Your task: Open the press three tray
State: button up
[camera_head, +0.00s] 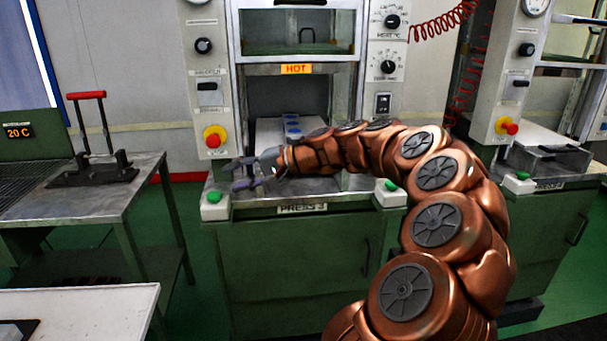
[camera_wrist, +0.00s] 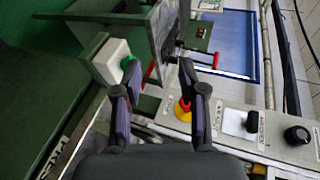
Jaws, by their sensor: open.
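Press three (camera_head: 302,209) stands in the middle of the head view, named by the label on its green cabinet. Its lower opening holds a pale tray-like slab (camera_head: 268,132) with several blue discs (camera_head: 292,128) on it. My arm hides part of the slab's front. My gripper (camera_head: 250,173) is open and empty. It is in front of the press's left side, near the left green button and below the red emergency stop (camera_head: 214,138). In the wrist view, the open fingers (camera_wrist: 158,72) point towards a side table, with the emergency stop (camera_wrist: 182,110) beside the right finger.
Green buttons on white boxes flank the press front, left (camera_head: 214,204) and right (camera_head: 390,192). A HOT sign (camera_head: 296,69) hangs above the opening. A side table (camera_head: 120,192) with a red-handled lever (camera_head: 87,96) stands left. Another press (camera_head: 545,140) stands right. Green floor shows between them.

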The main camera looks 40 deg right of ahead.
jog(key=s+d+f+m+t+h+b, duration=0.1)
jog(key=d+f+m+t+h, duration=0.1)
jog(key=d, duration=0.6)
jog(key=s+d+f+m+t+h, duration=0.1)
jog(key=s+d+m+h, duration=0.15)
jog(key=d, duration=0.65)
jog(key=s+d+f+m+t+h+b, duration=0.1)
jog(key=d+f+m+t+h, duration=0.15)
jog(key=d, duration=0.55)
jog(key=shift+g+y, duration=0.25)
jog(key=shift+y, duration=0.25)
jog(key=shift+w+a+f+p, duration=0.1)
jog(key=shift+w+a+f, duration=0.05)
jog(key=shift+w, duration=1.15)
jog(key=shift+w+a+f+p, duration=0.1)
jog(key=shift+w+p, duration=0.05)
jog(key=shift+w, duration=1.1)
jog(key=shift+w+a+f+p, duration=0.1)
jog(key=shift+w+a+f, duration=0.05)
jog(key=shift+w, duration=1.15)
jog(key=shift+c, duration=0.3)
grip_shut()
